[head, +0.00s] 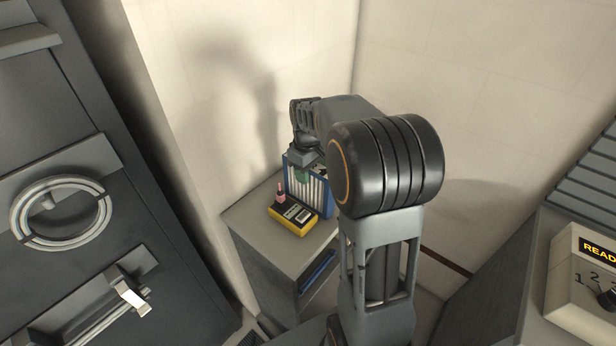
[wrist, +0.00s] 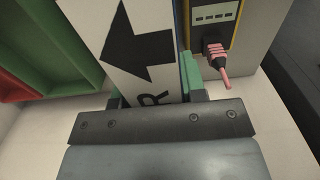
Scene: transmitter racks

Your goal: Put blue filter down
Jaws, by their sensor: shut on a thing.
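The blue filter (head: 322,192) is a blue-framed panel with pale pleats. In the head view it stands upright at the back of the low grey cabinet top (head: 257,238), behind a yellow meter. My gripper (head: 302,172) is shut on it from above. In the wrist view the filter's white side (wrist: 152,75) shows a black arrow and part of a printed word, between the green pads of my gripper (wrist: 152,92). I cannot tell whether its lower edge touches the cabinet top.
The yellow meter (head: 292,219) with a pink plug (head: 281,191) lies close in front of the filter; the plug also shows in the wrist view (wrist: 217,55). Walls stand close behind. A dark rack (head: 75,190) is at left, a beige READY box (head: 585,285) at right.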

